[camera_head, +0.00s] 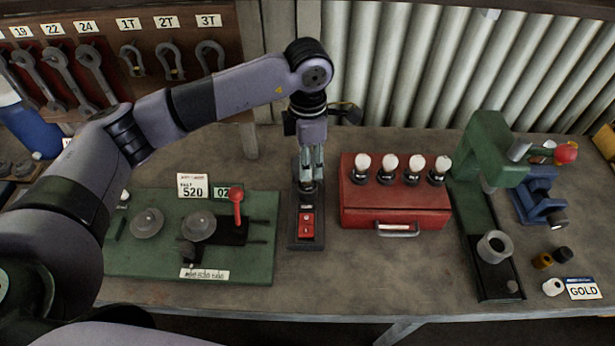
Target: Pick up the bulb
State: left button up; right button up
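Several white bulbs stand upright in dark sockets along the top of a red box (395,209), right of my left gripper; the leftmost bulb (362,163) is nearest to it. My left gripper (311,172) points down over the back of a narrow black stand (306,240) with a red switch (306,224). Its fingers hide part of the stand's upper end. I cannot tell whether the fingers are open, shut or holding something. The gripper is apart from the bulbs on the red box. My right gripper is not in view.
A green board (145,256) with domed parts and a red lever (236,205) lies left. A green press (484,200) and a blue vise (537,200) stand right, near a "GOLD" card (582,289). The front middle of the grey bench (370,275) is clear.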

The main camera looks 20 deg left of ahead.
pick_arm(q)
notch_tip(320, 180, down, 4)
jog(key=shift+a+r+p, duration=0.15)
jog(key=shift+p, duration=0.85)
jog(key=shift+f, duration=0.4)
jog(key=shift+w, duration=0.1)
jog(key=shift+c, duration=0.2)
grip_shut()
